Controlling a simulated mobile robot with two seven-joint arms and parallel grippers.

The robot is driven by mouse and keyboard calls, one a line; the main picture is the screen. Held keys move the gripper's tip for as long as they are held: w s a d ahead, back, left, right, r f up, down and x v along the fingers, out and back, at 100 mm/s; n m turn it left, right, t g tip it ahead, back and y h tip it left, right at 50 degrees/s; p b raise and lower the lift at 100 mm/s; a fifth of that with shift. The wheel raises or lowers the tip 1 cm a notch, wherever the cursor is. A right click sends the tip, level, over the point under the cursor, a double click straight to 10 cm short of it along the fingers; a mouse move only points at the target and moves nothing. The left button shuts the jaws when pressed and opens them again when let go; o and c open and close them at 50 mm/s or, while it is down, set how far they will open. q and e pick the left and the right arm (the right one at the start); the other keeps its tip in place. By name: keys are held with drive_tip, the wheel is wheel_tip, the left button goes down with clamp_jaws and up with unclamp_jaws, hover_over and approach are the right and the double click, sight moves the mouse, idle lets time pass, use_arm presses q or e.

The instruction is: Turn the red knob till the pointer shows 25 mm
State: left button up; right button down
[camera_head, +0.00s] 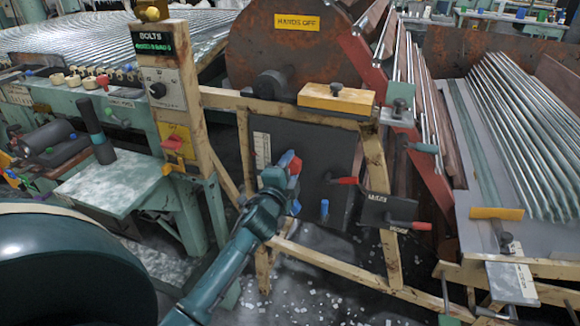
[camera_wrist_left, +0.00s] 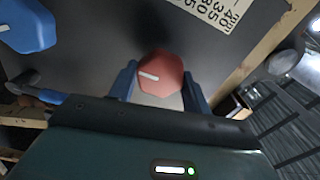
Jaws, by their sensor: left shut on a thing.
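The red knob (camera_wrist_left: 160,72) with a white mark on its face sits on a dark panel (camera_wrist_left: 110,35). My left gripper (camera_wrist_left: 160,90) is shut on it, with a blue finger on each side. In the head view my left gripper (camera_head: 285,170) is at the panel, and part of the red knob (camera_head: 294,166) shows between the fingers. A white scale in mm (camera_wrist_left: 225,18) with 40, 35 and 30 readable is partly cut off in the wrist view. In the head view the scale (camera_head: 262,150) is too small to read. I cannot make out its pointer.
A blue knob (camera_wrist_left: 25,25) is beside the red one on the panel; it also shows in the head view (camera_head: 324,209). Red-handled levers (camera_head: 408,225) stick out at the right. A wooden frame (camera_head: 375,160) surrounds the panel.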

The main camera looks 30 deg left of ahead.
use_arm(q)
drive_tip(key=shift+n, duration=0.6)
drive_tip(key=shift+r+n+p, duration=0.1)
drive_tip(key=shift+n+p, duration=0.2)
drive_tip(key=shift+n, duration=0.1)
drive_tip(key=shift+n+p, duration=0.4)
drive_tip(key=shift+n, duration=0.6)
drive_tip(key=shift+a+n, duration=0.1)
drive_tip(key=shift+n, duration=0.6)
drive_tip(key=shift+p, duration=0.3)
use_arm(e)
drive_tip(key=shift+w+a+f+g, duration=0.35)
drive_tip(key=shift+a+f+g, duration=0.05)
drive_tip(key=shift+a+f, duration=0.1)
use_arm(q)
drive_tip(key=shift+n, duration=0.3)
use_arm(e)
drive_tip(key=shift+w+r, duration=0.2)
use_arm(q)
drive_tip(key=o, duration=0.9)
drive_tip(key=shift+o, duration=0.2)
use_arm(e)
drive_tip(key=shift+s+f+y, duration=0.15)
drive_tip(key=shift+s+y, duration=0.05)
drive_tip(key=shift+y, duration=0.1)
